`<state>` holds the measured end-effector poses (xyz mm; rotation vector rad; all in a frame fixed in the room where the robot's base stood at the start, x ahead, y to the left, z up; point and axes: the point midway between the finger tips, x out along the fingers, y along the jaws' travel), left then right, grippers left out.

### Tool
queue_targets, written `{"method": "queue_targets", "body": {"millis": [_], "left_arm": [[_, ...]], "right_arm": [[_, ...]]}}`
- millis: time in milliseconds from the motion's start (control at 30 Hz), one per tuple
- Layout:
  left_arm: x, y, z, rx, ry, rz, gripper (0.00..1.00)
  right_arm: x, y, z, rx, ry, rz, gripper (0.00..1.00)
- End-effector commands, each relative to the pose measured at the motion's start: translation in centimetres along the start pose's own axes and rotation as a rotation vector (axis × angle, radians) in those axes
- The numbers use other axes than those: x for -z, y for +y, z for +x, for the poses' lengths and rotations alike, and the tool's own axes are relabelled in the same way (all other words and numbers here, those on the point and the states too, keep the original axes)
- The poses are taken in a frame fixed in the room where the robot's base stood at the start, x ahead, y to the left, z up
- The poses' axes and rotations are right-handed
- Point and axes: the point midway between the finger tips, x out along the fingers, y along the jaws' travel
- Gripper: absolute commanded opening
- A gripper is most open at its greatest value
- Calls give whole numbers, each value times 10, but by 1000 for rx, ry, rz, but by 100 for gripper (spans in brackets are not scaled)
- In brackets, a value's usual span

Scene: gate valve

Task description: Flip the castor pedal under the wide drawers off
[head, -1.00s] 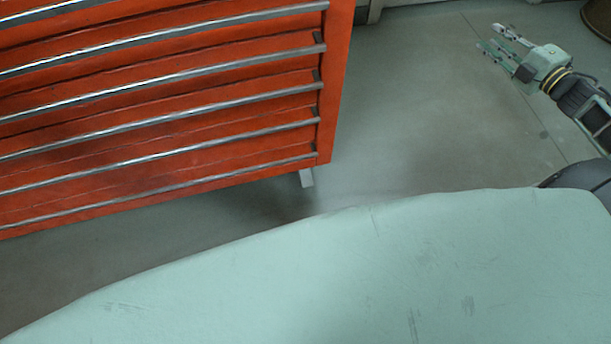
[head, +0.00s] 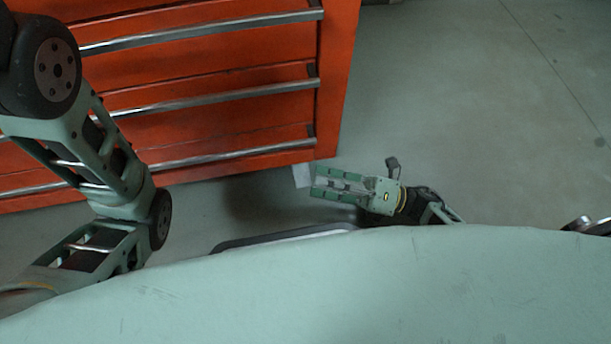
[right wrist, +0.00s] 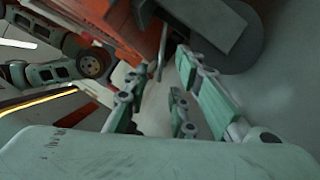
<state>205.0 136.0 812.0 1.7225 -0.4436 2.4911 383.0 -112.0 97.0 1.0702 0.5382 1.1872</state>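The red cabinet with wide drawers (head: 225,115) fills the upper left of the head view. A light grey pedal (head: 303,175) sticks out below its right front corner. My right gripper (head: 318,184) is open, its fingers pointing left, beside the pedal in the picture; contact cannot be told. In the right wrist view, a flat grey piece (right wrist: 205,22), seemingly the pedal, lies in front of a dark round castor wheel (right wrist: 240,52). The gripper fingers (right wrist: 160,100) are spread below it with nothing between them. My left arm crosses the left side; its gripper is out of view.
The grey floor (head: 480,110) is clear right of the cabinet. Metal drawer handles (head: 230,95) run along the cabinet front, close to my left arm. My own pale green body covers the bottom of the head view.

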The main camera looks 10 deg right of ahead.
Motion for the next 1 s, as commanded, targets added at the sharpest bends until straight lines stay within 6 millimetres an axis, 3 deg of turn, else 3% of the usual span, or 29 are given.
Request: {"method": "queue_targets", "body": {"millis": [300,700,1000], "left_arm": [[6,4,-19,-1,-2,2,0],[6,4,-20,-2,-1,2,0],[6,4,-20,-2,-1,2,0]], "right_arm": [[0,-2,47,0,-2,1,23],[-1,0,56,3,-3,3,23],[-1,-1,56,3,-3,3,0]]}}
